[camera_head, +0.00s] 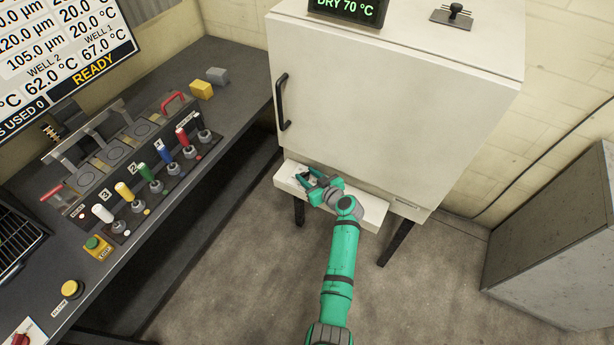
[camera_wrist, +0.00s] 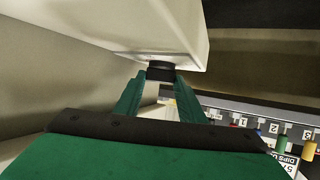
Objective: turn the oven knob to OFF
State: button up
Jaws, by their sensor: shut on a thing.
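The oven (camera_head: 400,100) is a large cream cabinet with a black door handle (camera_head: 282,102) and a display on top reading "DRY 70 °C". A cream ledge (camera_head: 362,213) juts out below its door. My gripper (camera_head: 308,178) is at the left part of this ledge. In the wrist view my gripper (camera_wrist: 160,82) has its two green fingers closed on a dark round knob (camera_wrist: 160,72) under the cream housing (camera_wrist: 150,30). The knob's markings and pointer are hidden, so its setting cannot be read.
A dark bench (camera_head: 225,105) on the left carries several coloured levers, a yellow block (camera_head: 201,89) and a grey block (camera_head: 217,75). A grey cabinet (camera_head: 555,250) stands at the right. The floor (camera_head: 250,270) around my arm is clear.

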jog(key=shift+f, duration=0.1)
dwell(0.3)
jog(key=o, duration=1)
jog(key=shift+o, duration=0.2)
jog(key=v, duration=1)
jog(key=shift+s+d+r, duration=0.15)
jog(key=shift+s+r, duration=0.1)
jog(key=shift+s, duration=0.05)
